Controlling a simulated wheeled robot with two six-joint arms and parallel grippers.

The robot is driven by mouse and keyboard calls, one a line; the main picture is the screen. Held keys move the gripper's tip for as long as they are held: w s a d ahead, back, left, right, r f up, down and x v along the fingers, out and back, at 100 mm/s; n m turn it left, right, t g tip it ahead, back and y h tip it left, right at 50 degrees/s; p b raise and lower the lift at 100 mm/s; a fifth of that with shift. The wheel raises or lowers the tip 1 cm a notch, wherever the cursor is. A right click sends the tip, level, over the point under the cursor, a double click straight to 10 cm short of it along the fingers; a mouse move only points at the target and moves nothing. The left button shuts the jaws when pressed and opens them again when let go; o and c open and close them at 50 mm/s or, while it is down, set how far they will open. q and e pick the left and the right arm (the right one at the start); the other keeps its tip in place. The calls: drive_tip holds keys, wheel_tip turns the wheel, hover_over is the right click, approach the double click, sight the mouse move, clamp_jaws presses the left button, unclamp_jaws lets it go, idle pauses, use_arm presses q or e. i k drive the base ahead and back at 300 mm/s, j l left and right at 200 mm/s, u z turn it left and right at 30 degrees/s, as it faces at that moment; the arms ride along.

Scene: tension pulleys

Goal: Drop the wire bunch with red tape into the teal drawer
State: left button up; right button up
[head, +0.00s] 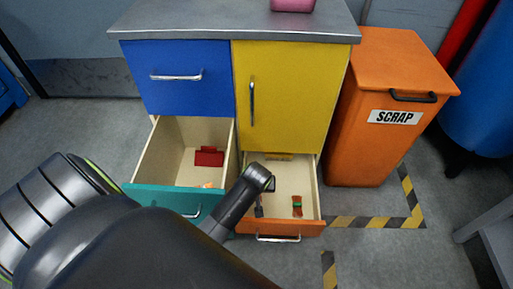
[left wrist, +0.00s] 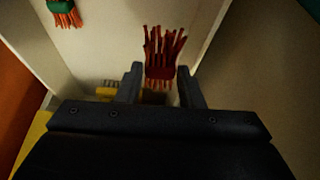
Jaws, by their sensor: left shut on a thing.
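The wire bunch with red tape (left wrist: 160,72) is between the fingers of my left gripper (left wrist: 160,80) in the left wrist view, its orange-red wires fanning out past the fingertips. The gripper is shut on it. In the head view my left gripper (head: 264,196) is over or inside the open orange drawer (head: 275,226); the held bunch cannot be made out there. The teal drawer (head: 165,195) is open to the left, under the blue drawer. My right gripper is not in view.
A wire bunch with green tape (head: 297,206) lies in the orange drawer. A red item (head: 209,156) and a partly hidden orange item (head: 207,185) lie in the teal drawer. A yellow door (head: 285,100) is above the orange drawer; an orange scrap bin (head: 355,140) stands right.

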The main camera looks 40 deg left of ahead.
sight(206, 168)
drive_tip(key=k+j+z, duration=0.1)
drive_tip(key=z, duration=0.35)
drive_tip(key=k+z, duration=0.75)
drive_tip(key=k+u, duration=0.15)
drive_tip(key=u, duration=0.25)
drive_tip(key=k+j+u, duration=0.15)
drive_tip(key=u, duration=0.25)
drive_tip(key=k+j+u, duration=0.1)
drive_tip(key=u, duration=0.3)
drive_tip(key=k+j, duration=0.05)
